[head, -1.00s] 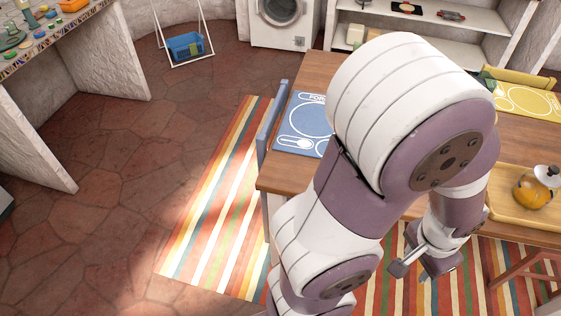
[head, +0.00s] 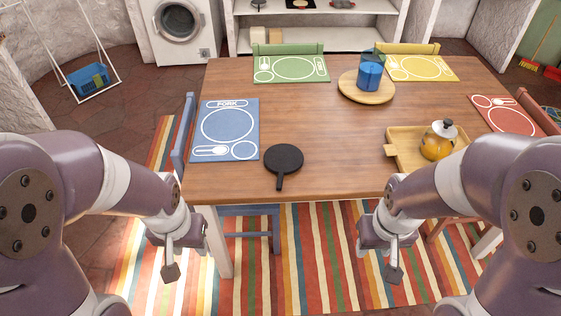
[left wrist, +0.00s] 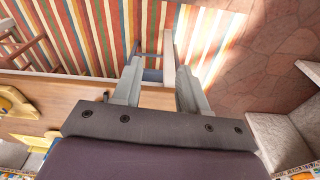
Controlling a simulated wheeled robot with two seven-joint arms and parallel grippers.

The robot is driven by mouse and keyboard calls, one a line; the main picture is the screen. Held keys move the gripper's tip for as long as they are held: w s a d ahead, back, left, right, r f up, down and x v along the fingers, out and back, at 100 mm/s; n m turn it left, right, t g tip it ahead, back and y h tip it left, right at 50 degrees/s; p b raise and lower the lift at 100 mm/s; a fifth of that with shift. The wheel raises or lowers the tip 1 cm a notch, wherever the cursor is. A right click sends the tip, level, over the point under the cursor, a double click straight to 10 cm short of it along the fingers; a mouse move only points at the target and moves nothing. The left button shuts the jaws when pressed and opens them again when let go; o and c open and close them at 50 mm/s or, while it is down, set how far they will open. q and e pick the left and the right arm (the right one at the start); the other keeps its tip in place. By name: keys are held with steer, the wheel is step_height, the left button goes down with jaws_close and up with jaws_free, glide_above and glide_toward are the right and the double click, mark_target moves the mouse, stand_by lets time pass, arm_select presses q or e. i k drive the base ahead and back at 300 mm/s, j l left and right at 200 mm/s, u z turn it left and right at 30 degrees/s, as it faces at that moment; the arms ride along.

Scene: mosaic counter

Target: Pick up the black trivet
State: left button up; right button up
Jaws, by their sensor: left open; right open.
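The black trivet (head: 284,158) is a flat dark disc with a short handle. It lies on the wooden table near the front edge, its handle pointing toward me. My left gripper (head: 186,257) is open and empty, in front of the table and below its top, left of the trivet. In the left wrist view its two fingers (left wrist: 158,90) stand apart with nothing between them. My right gripper (head: 384,258) is open and empty in front of the table, right of the trivet.
A blue placemat (head: 227,128) lies left of the trivet. A wooden tray (head: 398,146) with an orange-and-glass teapot (head: 438,140) stands to the right. A round board (head: 350,92) with a blue cup (head: 369,76) is farther back. The wooden table (head: 335,150) is bare between.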

mark_target(282, 159)
steer(key=i+z, duration=0.45)
steer(key=i+j+z, duration=0.45)
steer(key=i+l, duration=0.1)
steer(key=i, duration=0.05)
